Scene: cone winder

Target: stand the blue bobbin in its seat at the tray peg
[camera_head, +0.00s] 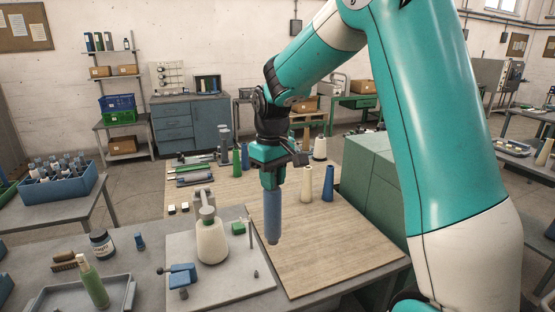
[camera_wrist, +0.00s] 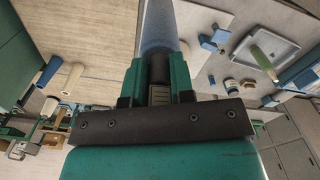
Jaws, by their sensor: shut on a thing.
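My gripper (camera_head: 271,184) is shut on the upper end of a blue bobbin (camera_head: 273,217), which hangs nearly upright above the front of the wooden board. The bobbin also shows in the wrist view (camera_wrist: 158,22), between the jaws (camera_wrist: 158,78). Its lower end looks clear of the surface in the head view. A shallow grey tray (camera_head: 128,294) lies at the front left, left of my gripper, and also shows in the wrist view (camera_wrist: 287,47). A green bobbin (camera_head: 94,286) leans or stands in it. I cannot make out a bare peg or seat in the tray.
Between gripper and tray, a grey plate (camera_head: 240,283) carries a cream cone (camera_head: 212,243), a blue block (camera_head: 183,274) and a thin post (camera_head: 251,234). Another blue bobbin (camera_head: 328,184) and a cream one (camera_head: 306,186) stand behind. The wooden board's (camera_head: 335,238) front is clear.

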